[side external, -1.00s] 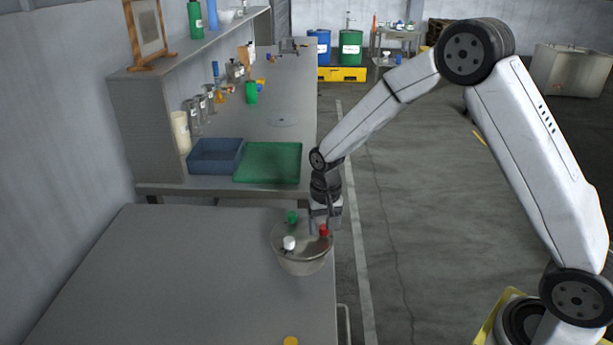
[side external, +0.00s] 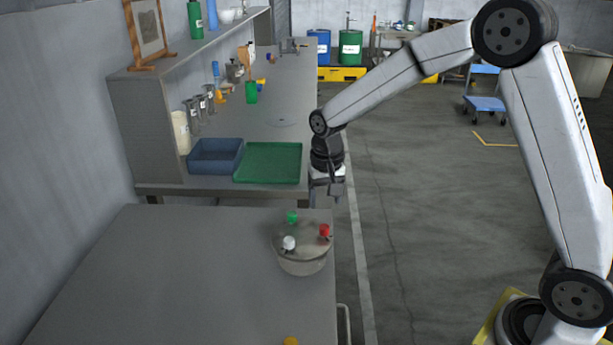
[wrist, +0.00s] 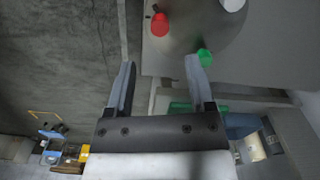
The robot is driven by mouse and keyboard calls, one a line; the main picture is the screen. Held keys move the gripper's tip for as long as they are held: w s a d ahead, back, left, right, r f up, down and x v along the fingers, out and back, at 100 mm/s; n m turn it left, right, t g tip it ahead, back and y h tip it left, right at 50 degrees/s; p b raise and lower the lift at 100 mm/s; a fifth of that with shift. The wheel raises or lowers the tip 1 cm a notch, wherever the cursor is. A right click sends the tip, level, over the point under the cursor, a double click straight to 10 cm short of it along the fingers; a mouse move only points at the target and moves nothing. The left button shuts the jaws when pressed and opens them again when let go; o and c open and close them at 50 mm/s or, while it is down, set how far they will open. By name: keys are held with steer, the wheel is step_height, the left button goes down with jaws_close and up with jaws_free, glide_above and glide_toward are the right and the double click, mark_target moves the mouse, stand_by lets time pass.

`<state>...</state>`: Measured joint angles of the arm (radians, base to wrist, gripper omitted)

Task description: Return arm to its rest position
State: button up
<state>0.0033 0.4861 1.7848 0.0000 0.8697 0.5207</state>
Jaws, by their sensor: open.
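My gripper (side external: 328,193) hangs above and just behind the tank's right side, in the air past the near table's far right corner. In the wrist view my gripper (wrist: 160,75) shows two grey fingers spread apart with nothing between them. The round tank (side external: 302,262) stands on the near table, with a lid carrying a green cap (side external: 292,217), a red cap (side external: 324,231) and a white cap (side external: 289,243). The wrist view shows the red cap (wrist: 159,24) and green cap (wrist: 204,58) beyond the fingers, apart from them.
The near table (side external: 150,280) is mostly bare, with a yellow cap (side external: 291,341) at its front edge. Behind it, a bench holds a blue tray (side external: 215,157), a green tray (side external: 268,163) and several bottles. Open floor (side external: 430,220) lies to the right.

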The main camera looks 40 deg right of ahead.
steer(key=s+f+n+t, duration=0.1)
steer(key=s+n, duration=0.5)
steer(key=s, duration=1.1)
steer(key=shift+s+f+t, duration=0.15)
steer(key=shift+f+t, duration=0.25)
steer(key=shift+t, duration=0.4)
